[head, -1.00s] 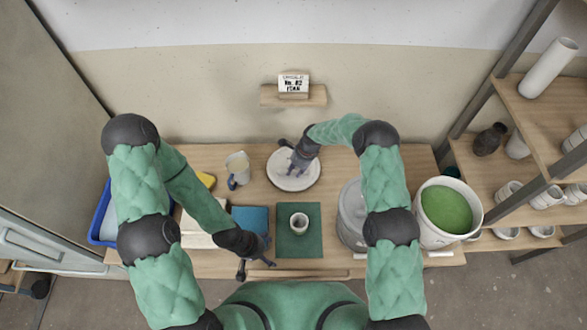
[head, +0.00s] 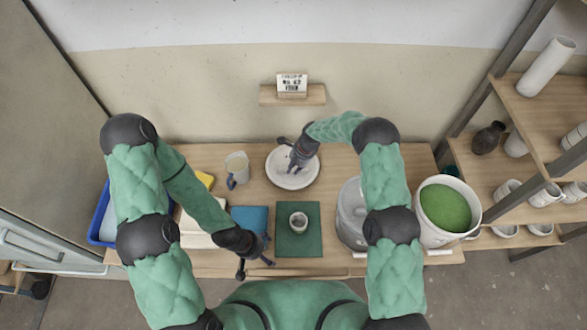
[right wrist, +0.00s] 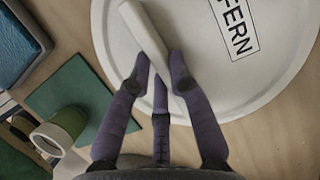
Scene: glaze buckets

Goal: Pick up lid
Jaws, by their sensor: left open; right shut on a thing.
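The white round lid (head: 306,179) lies on the table at the back centre, below the wall shelf. In the right wrist view the lid (right wrist: 253,84) shows a "FERN" label and a raised white bar handle (right wrist: 146,33). My right gripper (head: 294,165) is over the lid; in the right wrist view its fingers (right wrist: 160,80) are shut on the bar handle. I cannot tell whether the lid is clear of the table.
A small cup (head: 299,221) stands on a green mat (head: 285,247). A grey bucket (head: 347,220) and a bucket of green glaze (head: 474,228) stand at the right. A pitcher (head: 237,166) is left of the lid. A sign (head: 292,84) stands on the wall shelf.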

